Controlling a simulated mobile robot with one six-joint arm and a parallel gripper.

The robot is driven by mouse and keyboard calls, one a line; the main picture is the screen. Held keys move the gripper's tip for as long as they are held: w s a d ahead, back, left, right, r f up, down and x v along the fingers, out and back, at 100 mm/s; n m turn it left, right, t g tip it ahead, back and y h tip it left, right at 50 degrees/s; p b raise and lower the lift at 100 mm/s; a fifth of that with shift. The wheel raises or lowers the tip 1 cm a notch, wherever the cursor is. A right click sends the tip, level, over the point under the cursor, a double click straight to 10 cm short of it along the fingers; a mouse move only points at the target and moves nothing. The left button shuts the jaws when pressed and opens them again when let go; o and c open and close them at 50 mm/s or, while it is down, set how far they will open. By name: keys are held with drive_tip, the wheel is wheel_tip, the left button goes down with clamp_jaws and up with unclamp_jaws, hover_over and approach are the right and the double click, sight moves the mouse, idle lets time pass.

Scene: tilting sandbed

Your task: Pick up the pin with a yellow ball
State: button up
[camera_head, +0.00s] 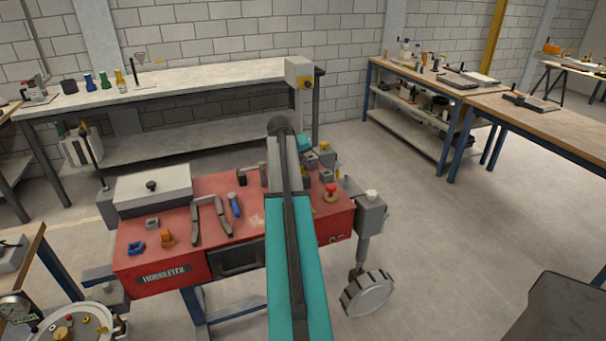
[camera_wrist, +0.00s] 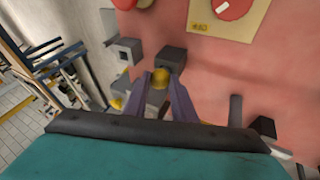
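In the wrist view a small yellow ball (camera_wrist: 160,76) shows between the tips of my gripper (camera_wrist: 160,84). The two purple-grey fingers stand apart, one on each side of the ball, with a gap between them. I cannot tell whether either finger touches it. The pin's shaft under the ball is hidden or too small to make out. In the head view a yellow ball-like spot (camera_head: 324,146) shows among small grey blocks at the back right of the red workbench (camera_head: 262,222). My arm hides the fingers there.
Dark grey blocks (camera_wrist: 172,58) stand close to the fingers, and another yellow thing (camera_wrist: 117,103) lies to the left. A red knob (camera_head: 331,190) sits on the bench. Pliers (camera_head: 196,224), a blue-handled tool (camera_head: 236,206) and a grey box (camera_head: 152,188) lie to the left.

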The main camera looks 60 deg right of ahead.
clamp_jaws()
drive_tip(key=shift+r, duration=0.1)
wheel_tip(320, 180, up, 10)
drive_tip(key=b, duration=0.2)
idle(0.4)
idle(0.5)
drive_tip(key=w+a+f+n+t, duration=0.1)
drive_tip(key=w+a, duration=0.5)
drive_tip(key=a, duration=0.5)
drive_tip(key=w+a+n, duration=0.1)
drive_tip(key=w+a, duration=0.5)
drive_tip(key=a, duration=0.5)
drive_tip(key=w+a+f+n+t, duration=0.1)
drive_tip(key=w+a, duration=0.5)
drive_tip(key=a, duration=0.5)
drive_tip(key=a+f+n+t+y, duration=0.1)
drive_tip(key=a+n, duration=0.3)
drive_tip(key=a, duration=3.2)
drive_tip(key=shift+s+f+t, duration=0.4)
drive_tip(key=shift+f, duration=0.1)
